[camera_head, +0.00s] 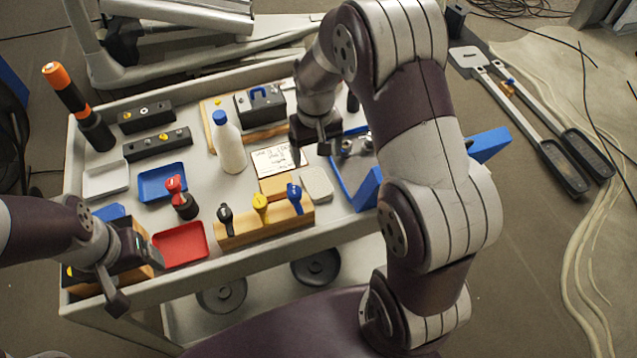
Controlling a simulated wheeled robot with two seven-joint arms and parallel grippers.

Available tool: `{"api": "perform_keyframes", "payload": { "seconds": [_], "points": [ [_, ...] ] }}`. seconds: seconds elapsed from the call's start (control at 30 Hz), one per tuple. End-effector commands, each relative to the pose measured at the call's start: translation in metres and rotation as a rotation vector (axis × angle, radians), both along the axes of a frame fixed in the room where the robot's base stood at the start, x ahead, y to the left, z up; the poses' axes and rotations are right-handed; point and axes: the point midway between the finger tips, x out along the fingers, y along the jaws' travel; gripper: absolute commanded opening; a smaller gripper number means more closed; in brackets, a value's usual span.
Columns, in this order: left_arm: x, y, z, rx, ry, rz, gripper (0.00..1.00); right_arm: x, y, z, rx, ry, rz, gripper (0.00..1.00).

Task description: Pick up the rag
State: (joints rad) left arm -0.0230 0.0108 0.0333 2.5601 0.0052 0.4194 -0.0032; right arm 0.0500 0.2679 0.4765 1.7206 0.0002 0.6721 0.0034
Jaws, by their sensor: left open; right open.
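A small pale, rounded square piece (317,184) lies on the cart top near the middle and looks like the folded rag, though I cannot be sure. My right gripper (311,150) is open and points down just behind it, above the written card (277,160). It appears apart from the pale piece, and part of the jaw is hidden by my own wrist. My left gripper (138,272) is open at the cart's front left corner, over a wooden block there. I see nothing held in either gripper.
A wooden block (262,228) with three upright handled tools stands in front of the pale piece. A white bottle (229,145) stands behind left. Red (181,247), blue (163,183) and white trays (105,182) fill the left. My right arm hides part of the cart's right side.

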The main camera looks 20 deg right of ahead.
Motion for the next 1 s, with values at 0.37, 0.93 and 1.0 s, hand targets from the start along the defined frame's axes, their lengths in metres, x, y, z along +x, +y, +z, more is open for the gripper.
{"api": "perform_keyframes", "payload": {
  "seconds": [0.37,0.93,1.0],
  "points": [
    [0.0,0.0,0.003,0.0,0.0,0.0,0.79,0.005,-0.002,-0.07,0.0,0.008,-0.005,0.83],
    [0.0,0.0,0.01,0.0,0.0,0.0,0.79,0.002,-0.005,-0.131,0.0,0.004,-0.004,0.83],
    [0.0,0.0,0.01,0.0,0.0,0.0,0.79,0.002,-0.005,-0.131,0.0,0.004,-0.004,0.83]
  ]
}}
